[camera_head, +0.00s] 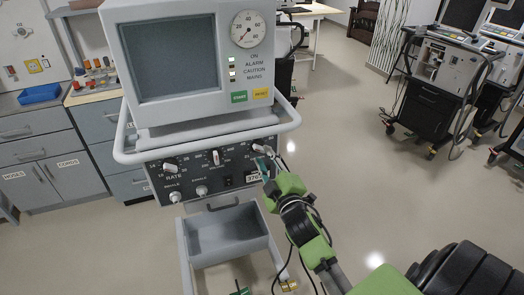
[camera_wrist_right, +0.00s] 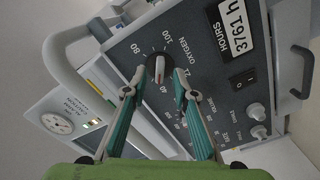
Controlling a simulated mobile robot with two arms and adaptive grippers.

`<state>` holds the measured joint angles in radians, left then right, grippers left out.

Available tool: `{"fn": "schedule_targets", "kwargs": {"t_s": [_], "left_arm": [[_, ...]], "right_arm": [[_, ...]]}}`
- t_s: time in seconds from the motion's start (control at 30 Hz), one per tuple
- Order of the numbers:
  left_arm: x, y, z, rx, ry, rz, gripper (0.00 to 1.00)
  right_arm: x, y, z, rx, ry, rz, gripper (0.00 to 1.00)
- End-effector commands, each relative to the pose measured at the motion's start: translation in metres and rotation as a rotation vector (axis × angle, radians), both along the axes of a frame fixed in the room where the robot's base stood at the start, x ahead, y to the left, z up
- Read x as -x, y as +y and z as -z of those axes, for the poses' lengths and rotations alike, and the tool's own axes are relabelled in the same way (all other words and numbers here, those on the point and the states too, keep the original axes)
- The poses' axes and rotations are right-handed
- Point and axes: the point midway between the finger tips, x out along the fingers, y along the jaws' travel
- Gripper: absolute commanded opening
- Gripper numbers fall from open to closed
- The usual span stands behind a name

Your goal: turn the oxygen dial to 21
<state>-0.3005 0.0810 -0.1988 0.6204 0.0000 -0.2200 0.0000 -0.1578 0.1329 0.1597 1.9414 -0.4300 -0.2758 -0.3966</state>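The oxygen dial (camera_wrist_right: 158,68) is a dark round knob with a pale pointer bar, on the ventilator's dark control panel (camera_wrist_right: 205,85). In the right wrist view its bar lies roughly along the line to the 40 mark; which end points is hard to tell. In the head view the dial (camera_head: 259,148) is at the panel's right end. My right gripper (camera_wrist_right: 153,84) is open, its two teal fingers apart with tips just short of the dial, one towards each side. In the head view the gripper (camera_head: 267,168) is at the panel's right end. Contact cannot be told.
The ventilator's monitor (camera_head: 175,58) stands above the panel, with a pale rail (camera_head: 205,147) around it. An open grey drawer (camera_head: 225,232) is below. Counters with drawers (camera_head: 60,160) stand at left; other machines (camera_head: 435,85) are at right. Floor between is clear.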

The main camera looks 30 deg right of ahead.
Motion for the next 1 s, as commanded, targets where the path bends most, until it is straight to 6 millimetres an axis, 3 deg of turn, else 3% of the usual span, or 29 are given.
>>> {"fn": "schedule_targets", "kwargs": {"t_s": [0.2, 0.57, 0.67, 0.7, 1.0], "left_arm": [[-0.001, 0.000, -0.004, 0.000, -0.001, 0.000, 0.40], [-0.001, 0.000, -0.004, 0.000, -0.001, 0.000, 0.40], [-0.001, 0.000, -0.004, 0.000, -0.001, 0.000, 0.40], [-0.001, 0.000, -0.004, 0.000, -0.001, 0.000, 0.40], [-0.001, -0.001, -0.005, 0.001, -0.001, 0.001, 0.40]], "right_arm": [[-0.025, -0.006, -0.001, -0.001, 0.000, 0.000, 0.26], [-0.029, -0.007, 0.000, -0.001, 0.001, -0.001, 0.26], [-0.029, -0.007, 0.000, -0.001, 0.001, -0.001, 0.02], [-0.029, -0.007, 0.000, -0.001, 0.001, -0.001, 0.00], [-0.029, -0.007, 0.000, 0.010, 0.004, -0.001, 0.00]]}}
